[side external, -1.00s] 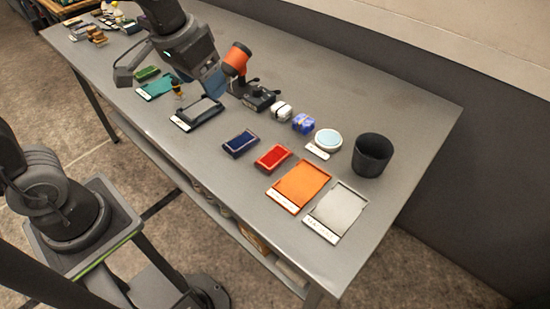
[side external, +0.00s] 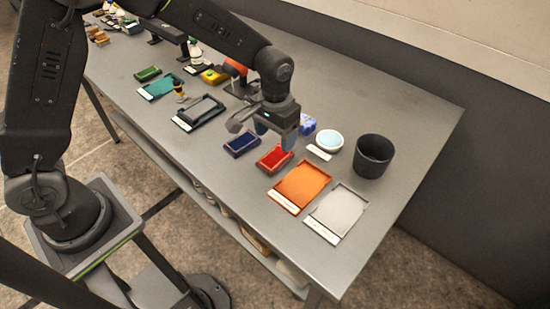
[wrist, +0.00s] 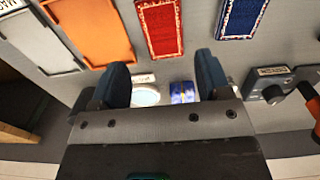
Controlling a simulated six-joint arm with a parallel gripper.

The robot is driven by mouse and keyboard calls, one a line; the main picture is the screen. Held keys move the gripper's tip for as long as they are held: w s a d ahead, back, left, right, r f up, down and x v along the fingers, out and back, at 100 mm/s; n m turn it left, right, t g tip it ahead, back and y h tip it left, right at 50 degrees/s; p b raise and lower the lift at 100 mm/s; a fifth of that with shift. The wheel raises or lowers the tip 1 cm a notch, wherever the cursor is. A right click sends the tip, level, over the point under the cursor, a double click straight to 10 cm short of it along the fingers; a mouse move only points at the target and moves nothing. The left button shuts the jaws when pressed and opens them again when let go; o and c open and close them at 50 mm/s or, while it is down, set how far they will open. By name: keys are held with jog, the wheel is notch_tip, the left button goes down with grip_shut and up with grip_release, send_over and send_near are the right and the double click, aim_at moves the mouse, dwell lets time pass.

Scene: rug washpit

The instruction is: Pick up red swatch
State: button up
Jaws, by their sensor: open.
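The red swatch (side external: 275,158) lies flat on the grey table, between the blue swatch and the orange tray. It also shows in the wrist view (wrist: 161,27), at the top centre, beyond my fingertips. My gripper (side external: 276,142) is open and empty, with its two fingers apart in the wrist view (wrist: 162,80). In the side view its fingers hang over or just behind the red swatch and partly cover its far end. I cannot tell the exact height between them.
The dark blue swatch (side external: 241,145) lies left of the red one. The orange tray (side external: 303,185) and grey tray (side external: 340,212) lie to the right. A round white dish (side external: 329,140), a blue patterned block (side external: 307,125) and a black cup (side external: 372,156) stand behind.

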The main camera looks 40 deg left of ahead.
aim_at(276, 156)
jog(key=f, duration=0.7)
jog(key=shift+w+a+f, duration=0.15)
jog(key=shift+w+f, duration=0.1)
jog(key=shift+w, duration=0.1)
jog(key=c, duration=0.7)
jog(key=shift+r, duration=0.1)
